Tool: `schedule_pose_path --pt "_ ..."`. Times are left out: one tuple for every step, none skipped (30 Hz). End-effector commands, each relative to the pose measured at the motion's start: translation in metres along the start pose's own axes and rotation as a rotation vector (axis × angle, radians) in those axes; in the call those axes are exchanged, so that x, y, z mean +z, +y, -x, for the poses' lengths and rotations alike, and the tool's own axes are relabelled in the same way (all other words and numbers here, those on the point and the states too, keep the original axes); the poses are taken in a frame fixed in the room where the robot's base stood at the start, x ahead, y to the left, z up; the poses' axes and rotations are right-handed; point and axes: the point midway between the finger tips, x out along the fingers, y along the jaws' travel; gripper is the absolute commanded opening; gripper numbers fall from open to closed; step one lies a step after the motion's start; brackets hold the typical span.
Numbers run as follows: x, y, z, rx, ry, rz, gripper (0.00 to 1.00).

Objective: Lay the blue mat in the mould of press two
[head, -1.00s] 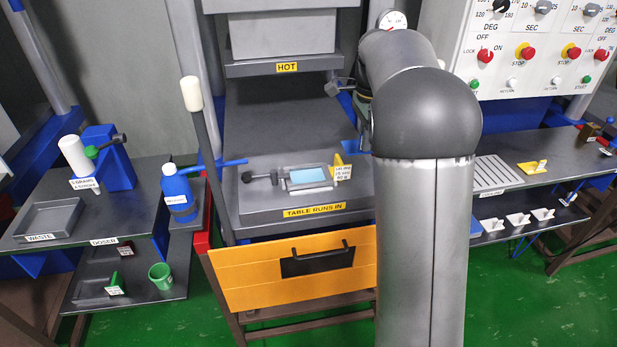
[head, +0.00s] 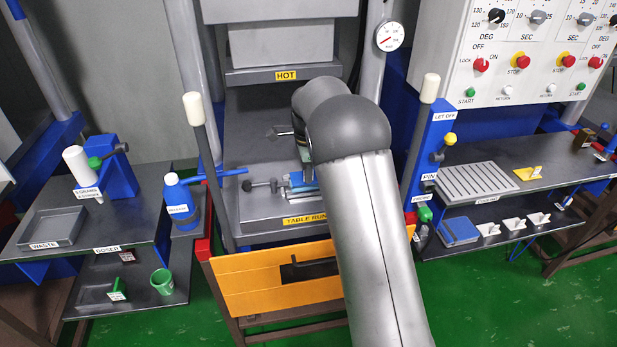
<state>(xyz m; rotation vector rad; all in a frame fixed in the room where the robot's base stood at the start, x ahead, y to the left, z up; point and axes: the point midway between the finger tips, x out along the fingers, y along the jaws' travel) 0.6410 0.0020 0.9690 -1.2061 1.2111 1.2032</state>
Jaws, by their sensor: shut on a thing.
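The mould (head: 284,191) sits on the run-in table of the press in the middle, partly hidden by my arm. A strip of the blue mat (head: 298,181) shows at the mould, just left of my arm. My gripper (head: 304,163) is over the mould, mostly hidden behind my arm's round joint. It is shut on the blue mat. The fingertips are not clear, and I cannot tell whether the mat touches the mould floor.
The HOT plate (head: 287,75) hangs above the table. A black-knobbed handle (head: 262,186) lies left of the mould. A blue bottle (head: 178,205) stands at left. A cooling rack (head: 480,183) and a blue stack (head: 459,231) are at right.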

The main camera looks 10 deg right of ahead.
Motion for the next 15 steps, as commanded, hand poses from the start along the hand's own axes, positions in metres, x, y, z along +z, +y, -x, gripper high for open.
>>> schedule_pose_path --pt "-0.002 0.001 -0.009 0.005 0.001 -0.002 0.0" --pt "-0.002 0.001 -0.014 0.004 0.001 -0.002 0.0" --pt "-0.002 0.001 -0.018 0.004 0.001 -0.003 0.0" --pt "-0.002 0.001 -0.021 0.003 0.001 -0.003 0.0" --pt "-0.002 0.001 -0.022 0.002 0.001 -0.003 0.0" --pt "-0.002 0.001 -0.022 0.001 0.001 -0.002 0.0" --pt "-0.002 0.001 -0.022 0.001 0.001 -0.002 0.0" --pt "-0.002 0.001 -0.022 0.001 0.001 -0.002 0.0" --pt "-0.002 0.001 -0.022 0.001 0.001 -0.002 0.0" --pt "-0.002 0.001 -0.022 0.001 0.001 -0.002 0.0" --pt "-0.002 0.001 -0.022 0.001 0.001 -0.002 0.0" --pt "-0.002 0.001 -0.022 0.001 0.001 -0.002 0.0" --pt "-0.002 0.001 -0.024 0.001 0.001 -0.002 0.0" --pt "-0.002 0.001 -0.025 0.001 0.001 -0.002 0.0" --pt "-0.002 0.001 -0.026 0.001 0.001 -0.002 0.0"
